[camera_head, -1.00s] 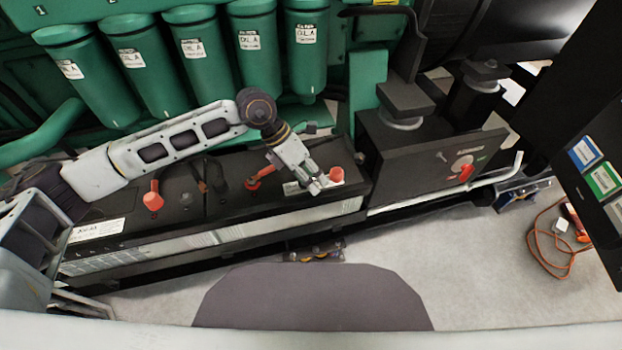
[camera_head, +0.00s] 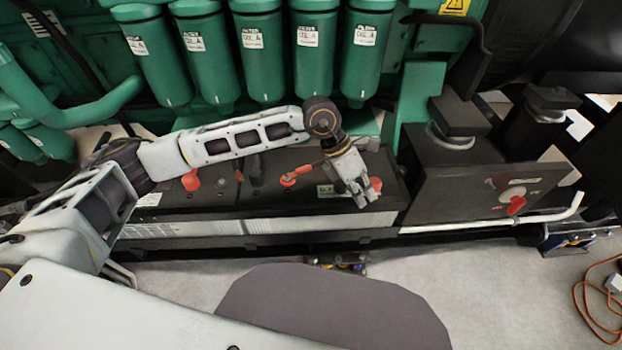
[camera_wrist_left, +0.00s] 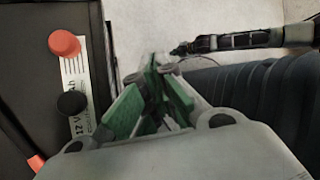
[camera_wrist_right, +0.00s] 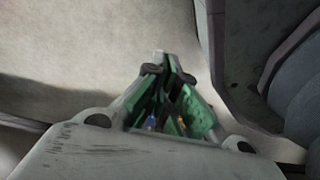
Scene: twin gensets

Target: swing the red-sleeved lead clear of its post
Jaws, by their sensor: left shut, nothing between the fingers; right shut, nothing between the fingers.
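The red-sleeved lead (camera_head: 300,171) sits on a post on top of the black battery (camera_head: 232,213) in the head view, its red end around or on the post; I cannot tell which. My left gripper (camera_head: 367,199) is shut and empty, to the right of the lead and apart from it, by the battery's front right corner. A red cap (camera_head: 375,184) shows beside its fingertips. In the left wrist view the left gripper (camera_wrist_left: 157,64) points past the battery's edge, over the floor. My right gripper (camera_wrist_right: 165,62) shows only in its wrist view, shut and empty over pale floor.
Another red cap (camera_head: 191,181) stands on the battery's left part. Green filter canisters (camera_head: 260,60) hang behind it. A dark box with a red switch (camera_head: 516,205) stands to the right, with a white pipe (camera_head: 480,224) along its foot. An orange cable (camera_head: 590,300) lies on the floor.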

